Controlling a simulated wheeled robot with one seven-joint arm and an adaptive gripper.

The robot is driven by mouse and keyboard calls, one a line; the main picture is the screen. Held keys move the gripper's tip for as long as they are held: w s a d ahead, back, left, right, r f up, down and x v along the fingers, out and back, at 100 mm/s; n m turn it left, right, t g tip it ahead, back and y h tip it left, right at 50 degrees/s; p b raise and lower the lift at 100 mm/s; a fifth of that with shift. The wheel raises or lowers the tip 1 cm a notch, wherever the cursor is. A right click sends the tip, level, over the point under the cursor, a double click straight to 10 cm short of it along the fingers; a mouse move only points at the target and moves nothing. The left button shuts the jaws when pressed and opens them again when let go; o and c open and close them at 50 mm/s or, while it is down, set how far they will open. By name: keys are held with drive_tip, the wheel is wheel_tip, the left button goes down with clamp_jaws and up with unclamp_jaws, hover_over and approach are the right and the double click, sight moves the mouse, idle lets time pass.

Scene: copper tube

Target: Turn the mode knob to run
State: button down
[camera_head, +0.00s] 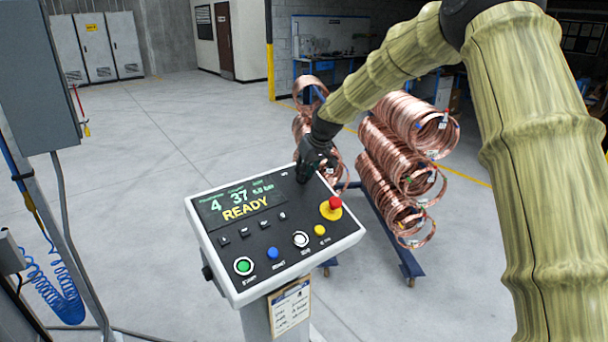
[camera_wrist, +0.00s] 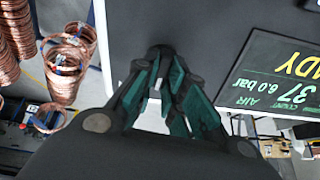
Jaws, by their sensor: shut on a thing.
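The control panel (camera_head: 213,240) is a white-edged box with a black face on a grey post. Its screen (camera_head: 240,205) shows READY in yellow, with 4, 37 and an air reading in green. My gripper (camera_head: 303,178) is at the panel's upper right corner, right of the screen. In the wrist view my gripper's fingertips (camera_wrist: 160,52) are drawn together against the black face beside the screen (camera_wrist: 285,75). They are shut on the mode knob, which they hide, so its setting cannot be read.
The panel also bears a red emergency button (camera_head: 334,203) on yellow, a green button (camera_head: 243,266), a blue button (camera_head: 272,253) and a yellow button (camera_head: 320,230). Copper coils (camera_head: 385,165) hang on a blue rack behind. A grey cabinet (camera_head: 35,80) stands left.

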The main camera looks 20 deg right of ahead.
drive_tip(key=m, duration=0.3)
drive_tip(key=shift+d+r+m, duration=0.1)
drive_tip(key=shift+m, duration=0.3)
drive_tip(key=shift+d+m+h, duration=0.1)
drive_tip(key=shift+m+h, duration=0.2)
drive_tip(key=shift+m, duration=1.5)
drive_tip(key=c, duration=1.5)
unclamp_jaws()
drive_tip(key=v, duration=1.2)
drive_tip(key=shift+d, duration=0.1)
